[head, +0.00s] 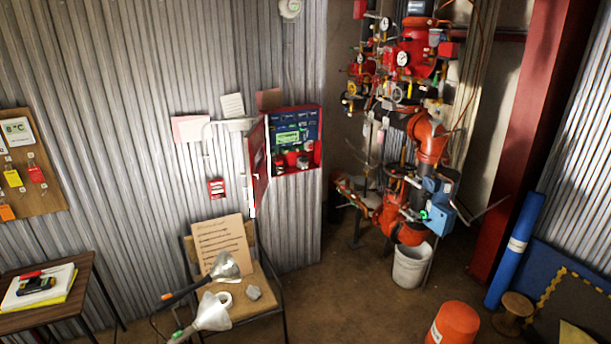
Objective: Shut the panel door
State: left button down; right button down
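A red panel box (314,152) is fixed to the corrugated metal wall, a little left of the picture's middle. Its inside shows a dark blue face with a pale green display and several small controls. The red panel door (259,168) hangs at the box's left side. It stands open, swung out from the wall and seen nearly edge-on, with a pale strip at its lower edge. Most of the door's faces are hidden by this angle. Neither of my grippers shows in the head view.
A chair (274,312) below the panel carries a cardboard sign (220,243), with work lamps (212,312) in front. A side table (75,300) stands left. Red pipework (428,135), a white bucket (410,265) and an orange bucket (455,325) stand right. Some floor between is clear.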

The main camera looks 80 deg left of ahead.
aim_at(258, 136)
jog(key=u, duration=3.6)
